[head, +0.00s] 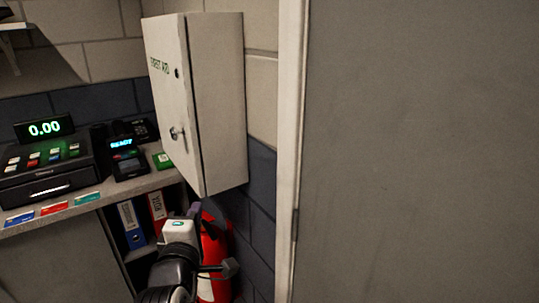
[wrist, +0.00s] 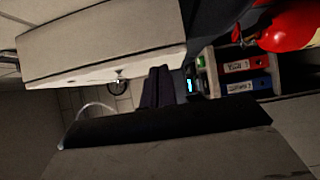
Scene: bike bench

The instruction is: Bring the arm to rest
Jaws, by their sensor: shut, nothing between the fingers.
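My arm reaches up from the bottom of the head view, in front of the wall cabinet and fire extinguisher. My gripper (head: 195,210) shows as a small dark tip below the white first aid cabinet (head: 218,100). In the wrist view its dark fingers (wrist: 158,86) are together with nothing between them. The cabinet also shows in the wrist view (wrist: 100,40), its door looking closed, with a key at the lock (head: 177,133). The gripper looks apart from the cabinet, but the exact gap is hard to tell.
A red fire extinguisher (head: 214,255) stands behind my arm, partly hidden. To the left is a counter (head: 110,192) with a till (head: 45,160), a card terminal (head: 126,160) and binders (head: 131,225) below. A large grey door-like panel (head: 420,150) fills the right side.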

